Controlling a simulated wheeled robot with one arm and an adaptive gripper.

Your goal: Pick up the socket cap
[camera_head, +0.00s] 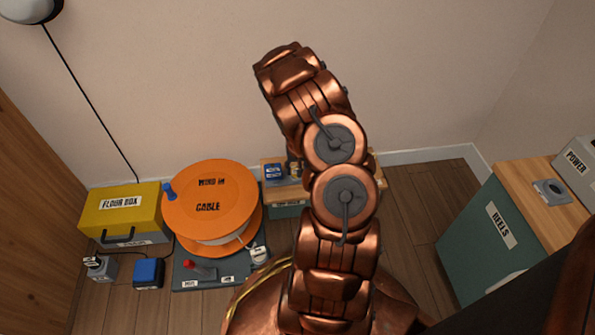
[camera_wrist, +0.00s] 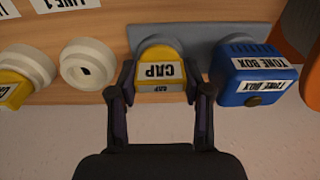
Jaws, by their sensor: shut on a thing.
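The socket cap (camera_wrist: 158,68) is yellow with a white CAP label and shows in the middle of the wrist view. My gripper (camera_wrist: 160,82) has one dark finger on each side of it and is shut on it. The cap sits against a grey round part on a blue-grey plate (camera_wrist: 196,37); I cannot tell whether they are apart. A second yellow piece (camera_wrist: 14,90) with a label is cut off at the left edge, at a white round socket. In the head view my arm hides the gripper and most of the cap's surroundings.
A blue tone box (camera_wrist: 256,80) stands close right of my gripper. A bare white round socket (camera_wrist: 88,64) is to the left. In the head view an orange cable reel (camera_head: 212,178) and a yellow flour box (camera_head: 135,207) stand left; a green reels cabinet (camera_head: 490,235) stands right.

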